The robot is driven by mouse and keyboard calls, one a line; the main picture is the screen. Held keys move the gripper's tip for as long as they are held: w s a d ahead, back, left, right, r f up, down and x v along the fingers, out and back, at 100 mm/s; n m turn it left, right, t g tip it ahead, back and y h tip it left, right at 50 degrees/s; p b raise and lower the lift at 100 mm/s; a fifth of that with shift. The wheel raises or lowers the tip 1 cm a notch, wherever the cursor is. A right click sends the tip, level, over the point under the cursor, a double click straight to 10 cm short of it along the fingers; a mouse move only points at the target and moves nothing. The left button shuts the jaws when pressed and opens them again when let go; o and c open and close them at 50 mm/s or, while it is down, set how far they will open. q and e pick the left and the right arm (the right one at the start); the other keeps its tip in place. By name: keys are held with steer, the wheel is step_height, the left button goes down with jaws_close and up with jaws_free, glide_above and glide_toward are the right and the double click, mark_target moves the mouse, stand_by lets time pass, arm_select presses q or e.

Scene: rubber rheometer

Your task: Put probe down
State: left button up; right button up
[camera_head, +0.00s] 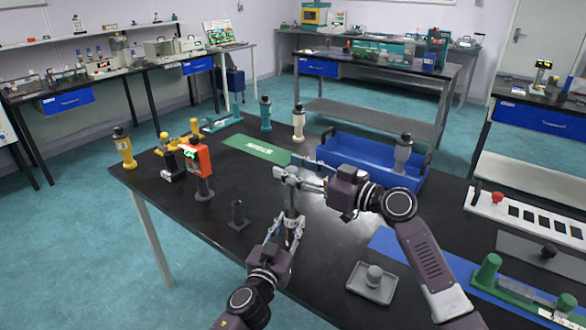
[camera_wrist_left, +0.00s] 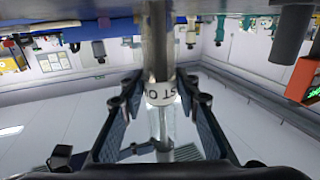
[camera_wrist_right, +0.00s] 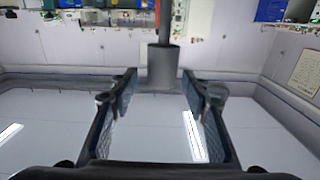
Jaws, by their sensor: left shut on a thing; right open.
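The probe (camera_head: 292,203) is a grey upright rod near the middle of the black table. My left gripper (camera_head: 291,228) is shut on its lower part. In the left wrist view the rod (camera_wrist_left: 155,45) runs between the fingers, with a white lettered band (camera_wrist_left: 160,92). My right gripper (camera_head: 300,179) is open at the rod's upper end. In the right wrist view a grey cylinder (camera_wrist_right: 163,68), apparently the upper part of the probe, stands between the open fingertips with gaps on both sides. I cannot tell whether the probe's lower end touches the table.
A dark grey holder (camera_head: 237,216) stands left of the probe, near a red device (camera_head: 197,160). A green mat (camera_head: 256,150) and a blue tray (camera_head: 350,150) lie behind. A grey square dish (camera_head: 372,282) is to the right. The table's front left edge is clear.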

stand_by(0.4)
steer(key=v, duration=1)
arm_select(q)
steer(key=o, duration=1.3)
steer(key=shift+s, duration=0.1)
